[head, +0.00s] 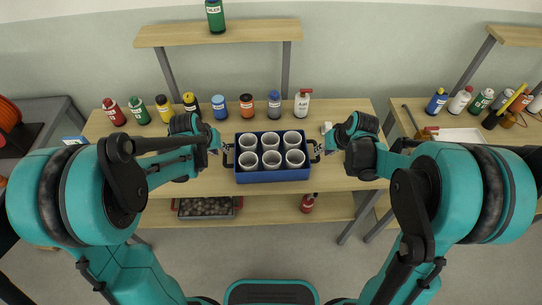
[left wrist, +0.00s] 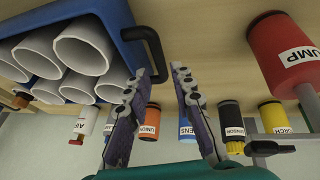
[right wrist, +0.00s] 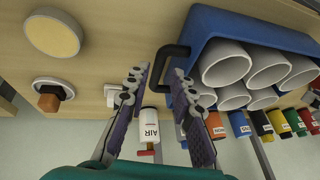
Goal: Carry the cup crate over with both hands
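The blue cup crate (head: 272,175) stands on the wooden table (head: 345,172), holding several white cups (head: 270,160) in two rows. It has a black handle on its left end (head: 228,156) and one on its right end (head: 315,151). My left gripper (head: 216,146) is open beside the left handle; in the left wrist view the handle (left wrist: 152,45) shows at its fingertips (left wrist: 160,75). My right gripper (head: 328,146) is open by the right handle; in the right wrist view that handle (right wrist: 165,62) reaches between its fingertips (right wrist: 159,75). I cannot tell whether either gripper touches.
A row of bottles (head: 218,108) stands along the table's back edge, including a white pump bottle (head: 302,103). A tray of dark round things (head: 206,208) sits on the lower shelf. A second table (head: 455,128) with bottles and a white tray (head: 458,135) stands at right.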

